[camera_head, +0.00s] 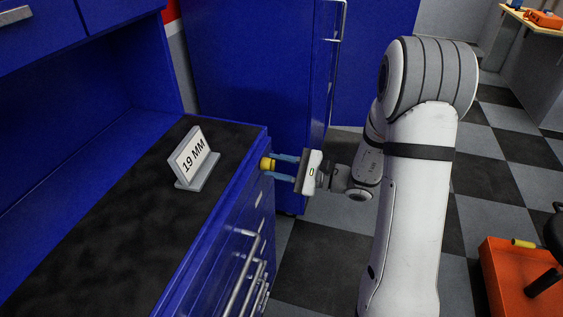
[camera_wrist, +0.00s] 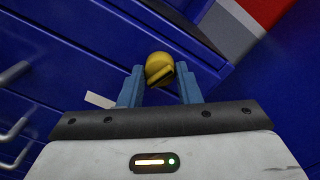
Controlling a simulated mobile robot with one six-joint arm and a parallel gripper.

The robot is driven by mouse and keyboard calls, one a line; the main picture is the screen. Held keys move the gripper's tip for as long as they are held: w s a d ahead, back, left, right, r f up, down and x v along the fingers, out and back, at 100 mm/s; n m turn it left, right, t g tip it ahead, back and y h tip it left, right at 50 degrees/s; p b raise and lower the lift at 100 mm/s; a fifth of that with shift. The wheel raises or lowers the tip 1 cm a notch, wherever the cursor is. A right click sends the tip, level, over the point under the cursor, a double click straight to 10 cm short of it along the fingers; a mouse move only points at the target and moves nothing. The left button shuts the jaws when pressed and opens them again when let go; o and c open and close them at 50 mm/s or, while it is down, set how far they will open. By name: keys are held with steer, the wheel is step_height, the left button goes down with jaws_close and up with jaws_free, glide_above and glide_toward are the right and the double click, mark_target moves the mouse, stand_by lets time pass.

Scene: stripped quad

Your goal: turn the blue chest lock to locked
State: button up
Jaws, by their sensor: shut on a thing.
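The blue chest (camera_head: 225,225) stands on the left, with drawers and bar handles on its front. Its lock (camera_head: 266,164) is a yellow round knob near the top far corner of that front. In the wrist view the yellow lock (camera_wrist: 160,69) shows a raised bar across its face, tilted. My gripper (camera_head: 277,167) reaches the lock from the right, with one blue finger on each side. In the wrist view my gripper (camera_wrist: 160,85) has its fingertips at the lock's sides, shut on it. The exact contact is partly hidden.
A "19 MM" sign (camera_head: 196,158) stands on the chest's dark top. A tall blue cabinet (camera_head: 250,70) stands close behind my gripper. An orange box (camera_head: 505,285) sits on the checkered floor at lower right. Drawer handles (camera_head: 240,270) stick out below the lock.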

steer(key=shift+s+a+m+p, duration=0.1)
steer(key=shift+m+p, duration=2.55)
steer(key=shift+m, duration=0.85)
steer(key=shift+s+a+m+p, duration=0.1)
steer(key=shift+m+p, duration=2.5)
steer(key=shift+m, duration=0.9)
steer(key=shift+f, duration=0.1)
steer(key=o, duration=0.8)
steer(key=shift+c, duration=0.2)
steer(key=shift+o, duration=1)
steer(key=shift+w, duration=0.15)
steer(key=b+v, duration=0.1)
steer(key=v, duration=0.7)
